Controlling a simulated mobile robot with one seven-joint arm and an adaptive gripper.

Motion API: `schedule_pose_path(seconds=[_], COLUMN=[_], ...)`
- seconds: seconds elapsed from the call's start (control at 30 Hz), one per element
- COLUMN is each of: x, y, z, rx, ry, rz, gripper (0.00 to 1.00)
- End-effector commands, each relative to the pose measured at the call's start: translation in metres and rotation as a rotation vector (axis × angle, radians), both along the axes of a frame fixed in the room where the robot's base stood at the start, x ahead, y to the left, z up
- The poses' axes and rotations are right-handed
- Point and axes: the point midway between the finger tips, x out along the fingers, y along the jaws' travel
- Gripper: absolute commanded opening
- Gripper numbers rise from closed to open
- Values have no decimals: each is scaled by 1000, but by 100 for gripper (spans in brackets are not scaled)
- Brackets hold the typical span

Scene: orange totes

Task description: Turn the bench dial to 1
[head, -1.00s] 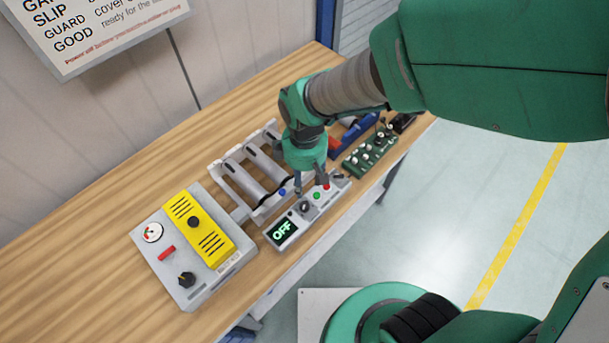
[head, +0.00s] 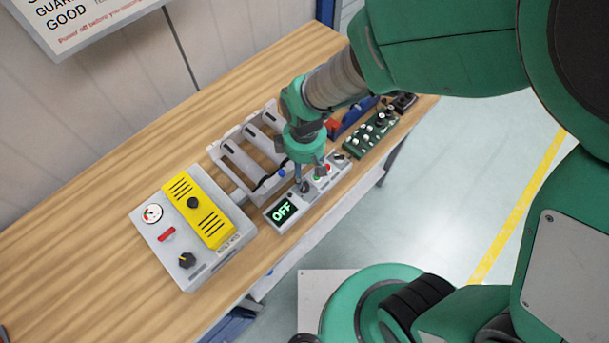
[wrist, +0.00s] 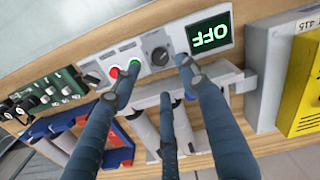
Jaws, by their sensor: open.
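The control box (head: 270,217) lies on the bench with a green-lit display (head: 283,210) that reads OFF. Its dark round dial (head: 304,187) sits beside the display and is partly hidden by my fingers in the head view. The dial (wrist: 159,55) is clearer in the wrist view, between the display and a green button (wrist: 134,62). My gripper (head: 309,178) is open and points down over the box. In the wrist view its fingertips (wrist: 157,68) stand apart on either side of the dial. I cannot tell whether they touch it.
A red button (wrist: 114,71) and a dark switch (wrist: 92,77) are on the same box. A grey rack (head: 228,160) stands close behind. A grey unit with a yellow cover (head: 202,212) is at left, a green knob board (head: 372,135) at right.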

Motion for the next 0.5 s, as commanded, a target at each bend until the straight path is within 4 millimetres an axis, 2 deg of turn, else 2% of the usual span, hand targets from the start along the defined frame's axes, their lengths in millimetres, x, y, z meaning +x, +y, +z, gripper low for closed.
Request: schedule_pose_path(seconds=[0.03, 0.2, 0.5], x=[-1, -1, 0], y=[0, 0, 0], z=[-11, -39, -73], rx=[-2, -2, -1], ry=[3, 3, 1], rz=[0, 0, 0], gripper=[44, 44, 44])
